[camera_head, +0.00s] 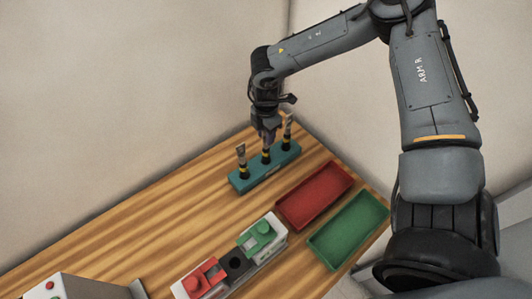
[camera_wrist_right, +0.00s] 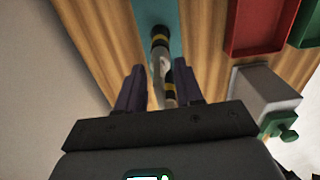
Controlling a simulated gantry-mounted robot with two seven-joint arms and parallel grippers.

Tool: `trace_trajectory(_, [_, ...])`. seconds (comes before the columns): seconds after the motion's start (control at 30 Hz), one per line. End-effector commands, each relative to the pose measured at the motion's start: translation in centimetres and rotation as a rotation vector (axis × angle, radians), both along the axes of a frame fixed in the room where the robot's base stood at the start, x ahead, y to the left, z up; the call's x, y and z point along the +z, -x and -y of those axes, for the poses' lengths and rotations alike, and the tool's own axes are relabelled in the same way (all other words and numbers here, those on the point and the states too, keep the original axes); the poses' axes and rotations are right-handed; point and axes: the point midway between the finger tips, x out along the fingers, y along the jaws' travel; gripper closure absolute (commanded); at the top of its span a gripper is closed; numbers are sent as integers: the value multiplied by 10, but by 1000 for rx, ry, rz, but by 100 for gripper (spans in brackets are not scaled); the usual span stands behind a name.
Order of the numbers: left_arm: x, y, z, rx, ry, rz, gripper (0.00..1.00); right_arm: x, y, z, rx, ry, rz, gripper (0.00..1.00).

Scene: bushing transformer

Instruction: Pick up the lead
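Three dark leads with yellow bands stand upright in a teal holder (camera_head: 240,186) on the wooden table. The left one (camera_head: 242,160) and the right one (camera_head: 288,130) have grey flat tops. My right gripper (camera_head: 267,139) is over the middle lead (camera_head: 266,156) and hides its top. In the right wrist view, a banded lead (camera_wrist_right: 160,45) runs from the teal holder (camera_wrist_right: 150,14) to between the two fingers of my right gripper (camera_wrist_right: 158,88). The fingers are apart, with a visible gap on the left of the lead. My left gripper is not in view.
A red tray (camera_head: 326,184) and a green tray (camera_head: 341,246) lie right of the holder. In front stands a white box with a red part (camera_head: 203,278) and a green part (camera_head: 262,232). Another white box (camera_head: 75,287) is at the lower left. Walls close off the back.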

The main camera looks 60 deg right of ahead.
Motion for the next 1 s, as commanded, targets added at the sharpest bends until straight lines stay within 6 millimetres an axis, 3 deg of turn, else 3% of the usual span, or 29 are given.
trace_trajectory(0.03, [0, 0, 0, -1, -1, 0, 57, 0, 0, 0, 0, 0, 0, 72])
trace_trajectory(0.23, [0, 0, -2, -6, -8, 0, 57, 0, 0, 0, 0, 0, 0, 100])
trace_trajectory(1.0, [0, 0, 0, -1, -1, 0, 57, 0, 0, 0, 0, 0, 0, 100])
